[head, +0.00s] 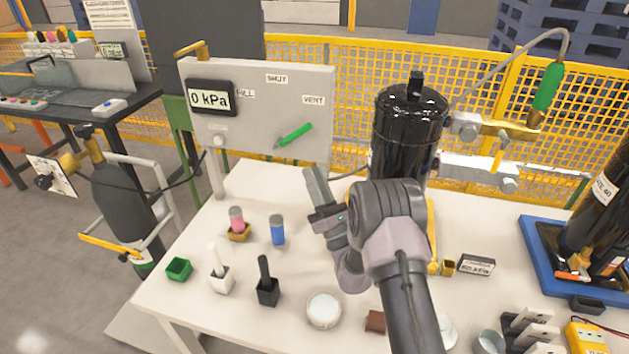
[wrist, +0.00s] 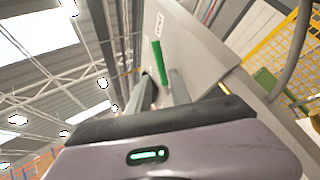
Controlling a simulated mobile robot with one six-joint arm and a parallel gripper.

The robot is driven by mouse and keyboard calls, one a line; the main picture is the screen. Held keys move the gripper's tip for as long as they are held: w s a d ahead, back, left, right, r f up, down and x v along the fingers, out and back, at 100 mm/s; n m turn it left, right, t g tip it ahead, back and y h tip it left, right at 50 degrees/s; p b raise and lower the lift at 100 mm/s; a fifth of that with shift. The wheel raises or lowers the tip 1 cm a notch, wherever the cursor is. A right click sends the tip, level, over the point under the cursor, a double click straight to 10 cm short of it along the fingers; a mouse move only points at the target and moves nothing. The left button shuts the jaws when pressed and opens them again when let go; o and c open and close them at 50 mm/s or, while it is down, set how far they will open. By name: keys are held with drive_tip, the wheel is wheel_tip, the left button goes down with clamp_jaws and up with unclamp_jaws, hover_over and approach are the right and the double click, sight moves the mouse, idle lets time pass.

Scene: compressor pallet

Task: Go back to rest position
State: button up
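My gripper (head: 316,188) is raised above the white table, in front of the grey panel and left of the black compressor tank (head: 405,130). Its fingers point up toward the panel, and nothing shows held in them. The head view sees them nearly edge-on, so their gap is unclear. The green lever (head: 294,136) on the panel lies up and left of the fingertips, apart from them in the head view. It also shows in the wrist view (wrist: 160,60), beyond the fingers. The panel gauge (head: 210,98) reads 0 kPa.
The white table (head: 190,295) holds a pink-topped cylinder (head: 237,218), a blue cylinder (head: 278,231), a green box (head: 179,269), a round white lid (head: 324,310) and a blue tray (head: 530,240). A hose with a green handle (head: 548,86) hangs at upper right. A yellow fence stands behind.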

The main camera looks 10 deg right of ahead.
drive_tip(key=shift+r, duration=0.1)
drive_tip(key=s+a+r+n+g+y, duration=1.3)
drive_tip(key=s+a+r+n+g, duration=0.15)
drive_tip(key=n+g, duration=0.45)
drive_tip(key=s+a+n+g+h, duration=0.3)
drive_tip(key=s+n+g, duration=0.25)
drive_tip(key=s, duration=0.25)
drive_tip(key=s+d+f+n+g+h, duration=0.1)
drive_tip(key=s+d+f+n+h, duration=0.15)
drive_tip(key=s+h, duration=0.35)
drive_tip(key=s+d+f+n+h, duration=0.1)
drive_tip(key=s+f+n+h, duration=0.2)
drive_tip(key=s, duration=0.5)
drive_tip(key=d+f+n+t+h, duration=0.1)
drive_tip(key=d+n+t+h, duration=0.1)
drive_tip(key=d, duration=0.6)
drive_tip(key=s+d+f+n+t+h, duration=0.1)
drive_tip(key=d+n+t+h, duration=0.1)
drive_tip(key=d+t+h, duration=0.3)
drive_tip(key=d+h, duration=0.1)
drive_tip(key=d, duration=0.1)
drive_tip(key=shift+s+d+f+h, duration=0.15)
drive_tip(key=shift+d+f+h, duration=0.25)
